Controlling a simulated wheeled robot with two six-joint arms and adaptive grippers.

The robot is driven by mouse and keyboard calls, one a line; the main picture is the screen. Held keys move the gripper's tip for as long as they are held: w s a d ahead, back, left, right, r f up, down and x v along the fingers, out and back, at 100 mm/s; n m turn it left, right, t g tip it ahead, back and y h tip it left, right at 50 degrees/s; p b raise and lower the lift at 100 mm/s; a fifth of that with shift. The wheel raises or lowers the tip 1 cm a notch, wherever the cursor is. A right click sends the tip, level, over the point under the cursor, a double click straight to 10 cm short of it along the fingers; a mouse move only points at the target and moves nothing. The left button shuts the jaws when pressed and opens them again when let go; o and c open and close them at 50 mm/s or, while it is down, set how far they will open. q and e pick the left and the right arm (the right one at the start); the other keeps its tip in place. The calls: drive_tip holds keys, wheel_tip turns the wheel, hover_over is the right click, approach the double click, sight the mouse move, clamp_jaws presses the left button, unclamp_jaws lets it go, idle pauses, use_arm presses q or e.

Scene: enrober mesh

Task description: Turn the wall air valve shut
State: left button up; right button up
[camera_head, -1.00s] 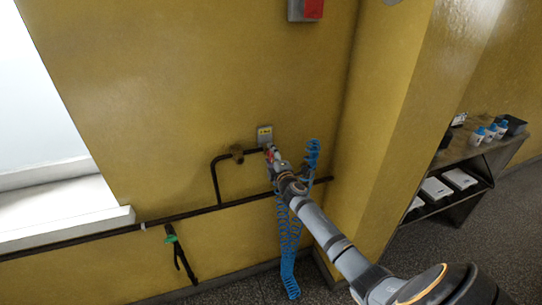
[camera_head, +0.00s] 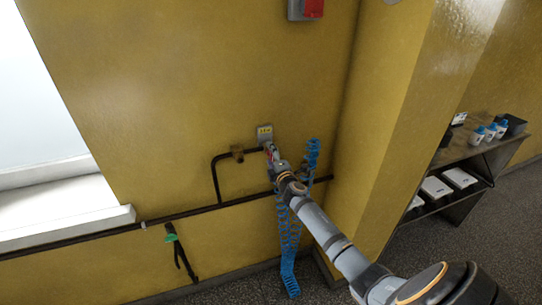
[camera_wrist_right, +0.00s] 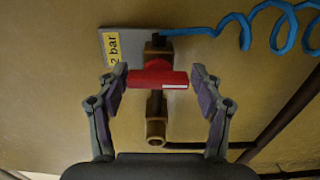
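The wall air valve has a brass body (camera_wrist_right: 156,104) and a red bar handle (camera_wrist_right: 158,77), seen close up in the right wrist view. The handle lies crosswise to the body in that view. My right gripper (camera_wrist_right: 160,88) has its two fingers spread on either side of the handle's ends. A small gap shows at the right finger; the left finger is very near or touching. In the head view my right gripper (camera_head: 270,154) is at the wall valve and hides most of it. My left gripper is not in view.
A grey plate with a yellow label reading 2 bar (camera_wrist_right: 114,47) is beside the valve. A coiled blue hose (camera_head: 289,240) hangs near my right arm. Dark pipes (camera_head: 100,231) run along the wall, with a green-topped fitting (camera_head: 171,237). A shelf (camera_head: 466,155) stands at right.

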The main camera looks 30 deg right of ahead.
drive_tip(key=shift+o, duration=0.4)
drive_tip(key=v, duration=1.2)
drive_tip(key=s+d+f+m+g, duration=0.1)
drive_tip(key=s+f+m+g, duration=0.3)
drive_tip(key=f, duration=0.8)
drive_tip(key=s+d+f+m+g, duration=0.15)
drive_tip(key=s+f, duration=0.45)
drive_tip(key=f, duration=0.6)
drive_tip(key=s+f+m+g, duration=0.25)
drive_tip(key=s+f, duration=0.25)
drive_tip(key=f, duration=0.7)
drive_tip(key=s+a+f+m+g+y, duration=0.1)
drive_tip(key=s+a+f, duration=0.3)
drive_tip(key=s, duration=0.6)
drive_tip(key=s+a+f+m+g+y, duration=0.1)
drive_tip(key=s+a+f+m+g, duration=0.2)
drive_tip(key=s+f, duration=0.5)
drive_tip(key=s+a+f+m+g+y, duration=0.1)
drive_tip(key=s+a+f+m+g, duration=0.2)
drive_tip(key=s, duration=1.1)
drive_tip(key=a+f+g, duration=0.1)
drive_tip(key=a+f, duration=0.2)
drive_tip(key=f, duration=0.1)
drive_tip(key=shift+a+y, duration=0.3)
drive_tip(key=shift+a, duration=0.1)
